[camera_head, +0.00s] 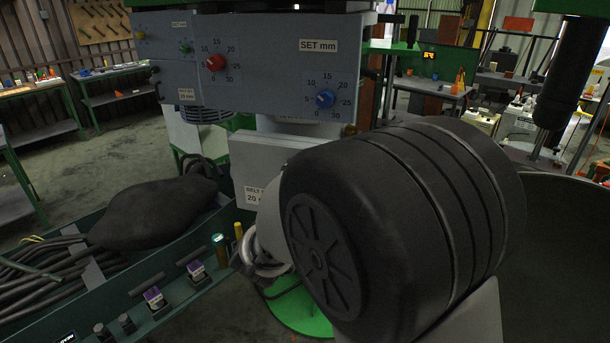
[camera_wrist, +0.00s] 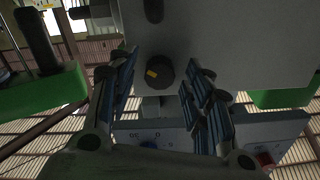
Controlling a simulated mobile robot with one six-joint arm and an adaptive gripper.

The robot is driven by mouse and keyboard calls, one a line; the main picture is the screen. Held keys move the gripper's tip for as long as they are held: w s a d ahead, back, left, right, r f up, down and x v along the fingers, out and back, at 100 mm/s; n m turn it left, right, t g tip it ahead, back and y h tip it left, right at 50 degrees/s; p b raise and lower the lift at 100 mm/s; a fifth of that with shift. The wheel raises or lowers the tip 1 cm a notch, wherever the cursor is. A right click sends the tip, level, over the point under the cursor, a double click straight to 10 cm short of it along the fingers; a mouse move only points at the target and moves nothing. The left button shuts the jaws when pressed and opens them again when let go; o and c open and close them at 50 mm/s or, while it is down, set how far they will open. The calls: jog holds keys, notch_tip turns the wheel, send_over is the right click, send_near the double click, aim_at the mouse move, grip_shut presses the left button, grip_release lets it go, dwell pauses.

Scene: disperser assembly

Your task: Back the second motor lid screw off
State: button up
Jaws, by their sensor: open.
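In the wrist view, a dark round screw head (camera_wrist: 160,73) with a small yellow mark stands at the edge of a plain grey lid (camera_wrist: 225,40). My gripper (camera_wrist: 163,64) is open, with one blue-padded finger on each side of this screw head. Gaps show between the head and the pads. A second dark, rounded piece (camera_wrist: 153,10), perhaps another screw, sits on the lid at the top of the view. I cannot tell which of them is the second screw. I cannot make out the gripper or either piece in the head view.
A grey control panel (camera_head: 265,95) with red and blue knobs is near; its edge (camera_wrist: 125,128) shows below the fingers in the wrist view. A green trough (camera_head: 160,260) with hoses and a dark sack (camera_head: 150,212) lies at left. Benches (camera_head: 110,75) stand behind.

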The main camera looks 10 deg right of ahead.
jog(key=v, duration=1.2)
jog(key=s+a+f+n+g+y+b, duration=0.35)
jog(key=s+n+y, duration=0.3)
jog(key=y, duration=0.55)
jog(key=s+d+f+n+g+h, duration=0.1)
jog(key=s+d+f+g, duration=0.1)
jog(key=s, duration=0.4)
jog(key=s+d+f+g+h+b, duration=0.1)
jog(key=s+d+f+g, duration=0.2)
jog(key=s, duration=0.3)
jog(key=s+d+f+n+g+h, duration=0.1)
jog(key=s+d+f+g, duration=0.1)
jog(key=s+d, duration=0.2)
jog(key=s, duration=0.3)
jog(key=shift+d+f+n+g, duration=0.3)
jog(key=shift+n+g, duration=0.05)
